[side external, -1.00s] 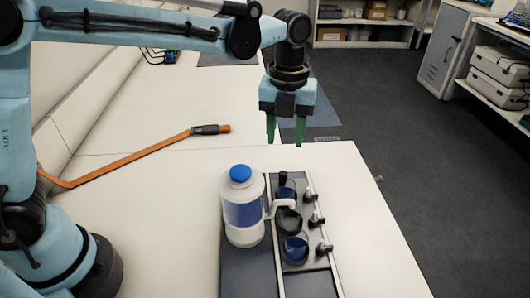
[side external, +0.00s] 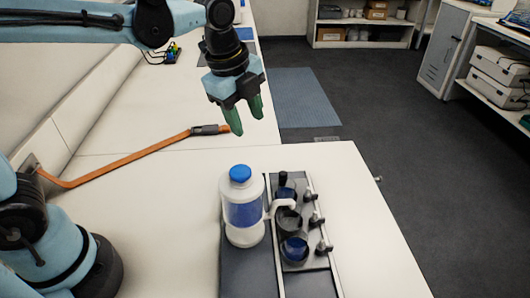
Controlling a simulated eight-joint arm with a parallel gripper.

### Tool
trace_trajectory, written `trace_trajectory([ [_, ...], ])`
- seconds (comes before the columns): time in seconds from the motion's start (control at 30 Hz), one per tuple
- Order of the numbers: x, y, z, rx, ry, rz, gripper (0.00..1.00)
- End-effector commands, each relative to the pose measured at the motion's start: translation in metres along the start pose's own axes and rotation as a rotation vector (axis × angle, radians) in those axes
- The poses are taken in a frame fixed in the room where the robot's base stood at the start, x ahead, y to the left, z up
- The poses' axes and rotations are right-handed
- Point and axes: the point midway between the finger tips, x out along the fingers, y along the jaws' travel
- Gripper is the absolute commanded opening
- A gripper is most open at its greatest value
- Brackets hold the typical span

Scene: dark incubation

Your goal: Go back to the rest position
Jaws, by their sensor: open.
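My gripper (side external: 248,118) has green fingers and hangs above the white bench, behind the bottle and near the black end of an orange cable. Its fingers are apart, with nothing between them. A white bottle (side external: 243,228) with a blue cap and blue band stands upright on a dark plate, its spout reaching right over a rack. The rack (side external: 318,262) holds dark round vessels in a row, with blue showing in the front one (side external: 294,250). My gripper is well clear of all of them.
The orange cable (side external: 125,160) with a black end runs across the bench from the wall at left. Small clamps (side external: 317,220) stick out from the rack's right side. The bench (side external: 365,235) is bare right of the rack. Shelves and a cabinet stand beyond the floor.

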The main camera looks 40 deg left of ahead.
Motion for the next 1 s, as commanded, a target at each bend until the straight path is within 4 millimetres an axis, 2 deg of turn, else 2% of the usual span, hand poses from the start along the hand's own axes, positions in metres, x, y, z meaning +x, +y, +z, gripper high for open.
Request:
trace_trajectory([
  [0.2,-0.007,0.036,0.031,-0.57,0.029,-0.137,0.46],
  [0.4,-0.003,0.067,0.053,-1.08,0.11,-0.255,0.46],
  [0.6,0.006,0.09,0.067,-1.461,0.209,-0.334,0.46],
  [0.8,0.01,0.097,0.072,-1.611,0.259,-0.36,0.46],
  [1.0,0.01,0.097,0.072,-1.613,0.26,-0.361,0.46],
])
